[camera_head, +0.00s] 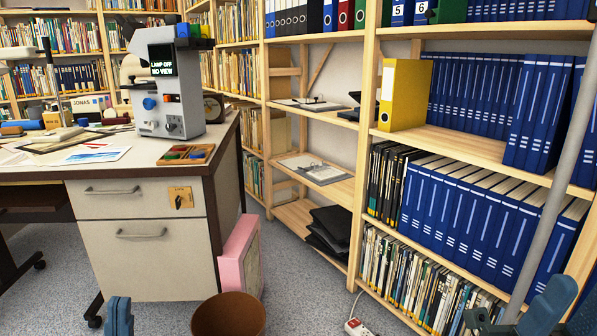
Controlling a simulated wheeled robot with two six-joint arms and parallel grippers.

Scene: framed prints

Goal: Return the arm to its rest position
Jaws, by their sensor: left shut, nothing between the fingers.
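My left gripper (118,316) shows at the bottom left edge of the head view, in front of the desk. Its two blue fingers are together with nothing between them. Only their upper ends are in the picture; the arm behind them is cut off. Blue parts (547,308) show at the bottom right corner, cut off by the edge.
A desk (120,190) with a grey viewing machine (166,90) stands at left. A brown waste bin (229,315) and a pink-edged panel (240,257) stand beside it. Bookshelves (480,146) fill the right. A grey pole (553,190) slants at far right. Grey floor lies between desk and shelves.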

